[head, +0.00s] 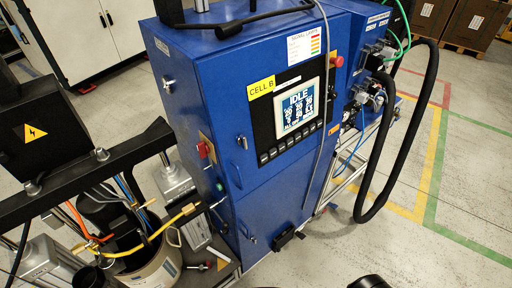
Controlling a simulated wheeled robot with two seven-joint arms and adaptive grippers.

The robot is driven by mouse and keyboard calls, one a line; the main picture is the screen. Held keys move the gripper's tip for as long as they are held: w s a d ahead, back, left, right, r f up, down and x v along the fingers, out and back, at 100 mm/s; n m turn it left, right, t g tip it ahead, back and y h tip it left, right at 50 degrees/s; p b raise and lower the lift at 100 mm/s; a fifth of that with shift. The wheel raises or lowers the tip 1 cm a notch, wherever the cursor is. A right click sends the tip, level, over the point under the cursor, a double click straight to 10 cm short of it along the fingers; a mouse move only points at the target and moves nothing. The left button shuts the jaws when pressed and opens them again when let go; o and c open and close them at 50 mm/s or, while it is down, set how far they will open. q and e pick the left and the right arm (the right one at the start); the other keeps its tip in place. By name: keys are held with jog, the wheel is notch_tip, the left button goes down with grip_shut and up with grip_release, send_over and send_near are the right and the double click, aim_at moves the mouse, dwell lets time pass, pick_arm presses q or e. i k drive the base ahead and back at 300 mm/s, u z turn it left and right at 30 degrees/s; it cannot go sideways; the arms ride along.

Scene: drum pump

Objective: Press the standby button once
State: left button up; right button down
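The blue control cabinet (222,100) stands in the middle of the head view, with a yellow CELL B label. Its lit screen (297,107) reads IDLE above several numbers. A row of small dark keys (290,142) runs below the screen; their markings are too small to read, so I cannot tell which is the standby button. A green button (219,187) and a red switch (205,149) are on the cabinet's left side. A red knob (336,61) sits at the panel's upper right. Neither of my grippers can be made out; only dark rounded parts show at the bottom edge.
A drum (152,262) with hoses and a black crossbar (90,165) stand at the left. A thick black hose (388,150) loops down at the cabinet's right. A grey cable hangs across the cabinet front beside the screen. The floor (440,240) at the lower right is clear.

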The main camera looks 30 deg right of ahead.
aim_at(281, 147)
jog(key=u, duration=0.35)
jog(key=i, duration=0.15)
jog(key=z, duration=1.35)
